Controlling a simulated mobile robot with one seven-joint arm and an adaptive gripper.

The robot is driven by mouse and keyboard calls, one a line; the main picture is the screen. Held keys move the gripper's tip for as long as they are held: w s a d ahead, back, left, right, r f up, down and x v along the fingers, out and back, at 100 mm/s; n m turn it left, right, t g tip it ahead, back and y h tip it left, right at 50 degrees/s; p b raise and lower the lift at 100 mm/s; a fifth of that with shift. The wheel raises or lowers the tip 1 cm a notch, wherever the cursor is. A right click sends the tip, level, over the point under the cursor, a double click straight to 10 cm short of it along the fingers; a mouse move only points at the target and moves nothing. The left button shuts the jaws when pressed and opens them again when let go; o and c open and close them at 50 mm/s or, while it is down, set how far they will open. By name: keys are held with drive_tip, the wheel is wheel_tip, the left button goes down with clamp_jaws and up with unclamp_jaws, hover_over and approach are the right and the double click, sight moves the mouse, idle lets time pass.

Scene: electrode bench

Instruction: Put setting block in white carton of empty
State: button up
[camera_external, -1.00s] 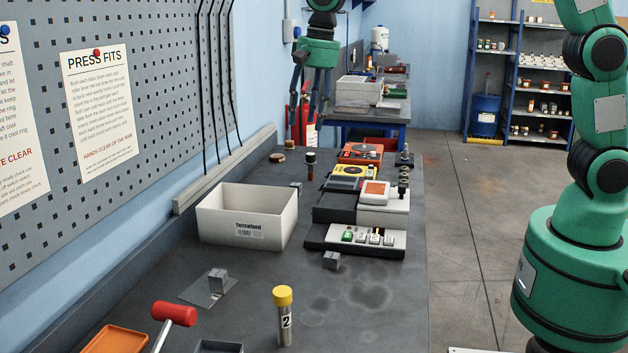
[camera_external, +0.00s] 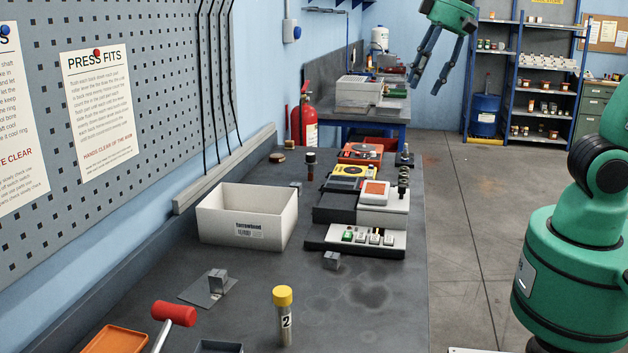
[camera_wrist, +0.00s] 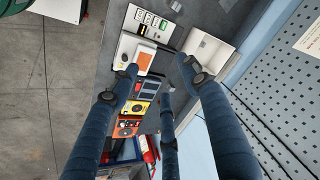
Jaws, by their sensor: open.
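The white carton (camera_external: 247,215) stands open-topped on the bench, with a printed label on its front; the visible part of its inside is empty. It also shows in the wrist view (camera_wrist: 208,50). A small grey block (camera_external: 332,261) sits on the bench right of the carton, in front of the switch panel. Another grey block (camera_external: 217,282) stands on a thin plate in front of the carton. I cannot tell which is the setting block. My gripper (camera_external: 428,84) is open and empty, high up beyond the bench's far right. Its fingers also show in the wrist view (camera_wrist: 160,78).
A switch panel (camera_external: 355,240) and yellow and orange meters (camera_external: 355,171) stand right of the carton. A yellow-capped tube (camera_external: 284,318), a red-headed mallet (camera_external: 174,313) and an orange tray (camera_external: 116,341) are near the front. The bench's right front is clear.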

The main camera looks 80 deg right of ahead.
drive_tip(key=s+f+n, duration=0.2)
drive_tip(key=s, duration=0.5)
drive_tip(key=s+f+n+t, duration=0.1)
drive_tip(key=s+f+n, duration=0.1)
drive_tip(key=s, duration=0.6)
drive_tip(key=shift+s+d+n, duration=0.2)
drive_tip(key=shift+s+n, duration=0.05)
drive_tip(key=shift+n, duration=0.05)
